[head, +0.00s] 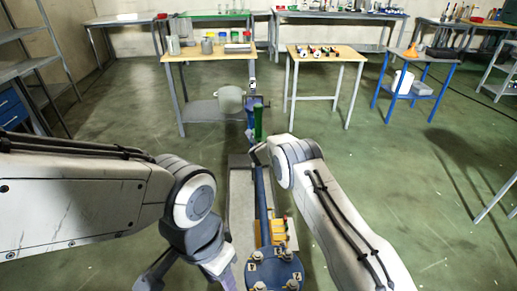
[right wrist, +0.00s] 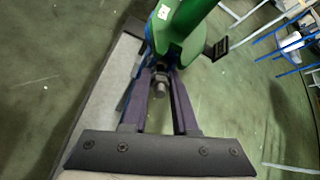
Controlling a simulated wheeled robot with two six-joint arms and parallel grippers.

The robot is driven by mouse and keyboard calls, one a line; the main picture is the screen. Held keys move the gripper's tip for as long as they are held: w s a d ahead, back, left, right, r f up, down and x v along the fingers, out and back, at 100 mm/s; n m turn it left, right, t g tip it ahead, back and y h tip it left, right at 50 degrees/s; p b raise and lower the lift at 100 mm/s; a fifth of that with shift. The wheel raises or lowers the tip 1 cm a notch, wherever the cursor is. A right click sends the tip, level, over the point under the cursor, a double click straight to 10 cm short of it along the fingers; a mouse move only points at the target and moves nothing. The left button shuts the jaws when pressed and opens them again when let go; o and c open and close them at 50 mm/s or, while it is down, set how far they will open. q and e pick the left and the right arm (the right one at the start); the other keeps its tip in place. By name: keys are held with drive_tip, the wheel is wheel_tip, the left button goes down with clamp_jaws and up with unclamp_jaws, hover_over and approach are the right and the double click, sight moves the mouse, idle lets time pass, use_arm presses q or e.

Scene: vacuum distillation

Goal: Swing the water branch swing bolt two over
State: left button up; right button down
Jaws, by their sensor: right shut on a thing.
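In the right wrist view, the two dark fingers of my right gripper (right wrist: 160,84) are shut on a small grey swing bolt (right wrist: 158,90). The bolt sits at the near edge of a green flange (right wrist: 190,45) with a white number label (right wrist: 163,12). In the head view the green part (head: 258,122) stands upright beyond my right wrist, and the right fingers are mostly hidden. My left gripper (head: 190,280) hangs at the bottom edge, left of a blue flange (head: 275,272) with numbered labels and several bolts. Its fingertips are cut off by the frame.
A blue pipe (head: 262,195) runs from the blue flange toward the green part, over a grey base (head: 240,200). A yellow block (head: 278,232) sits beside it. A wooden-topped table (head: 205,54) with jars and another table (head: 325,56) stand beyond.

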drive_tip(key=shift+a, duration=0.1)
drive_tip(key=c, duration=0.9)
unclamp_jaws()
drive_tip(key=shift+c, duration=0.2)
drive_tip(key=b+v, duration=0.3)
drive_tip(key=v, duration=0.7)
drive_tip(key=shift+s, duration=0.25)
drive_tip(key=shift+r, duration=0.1)
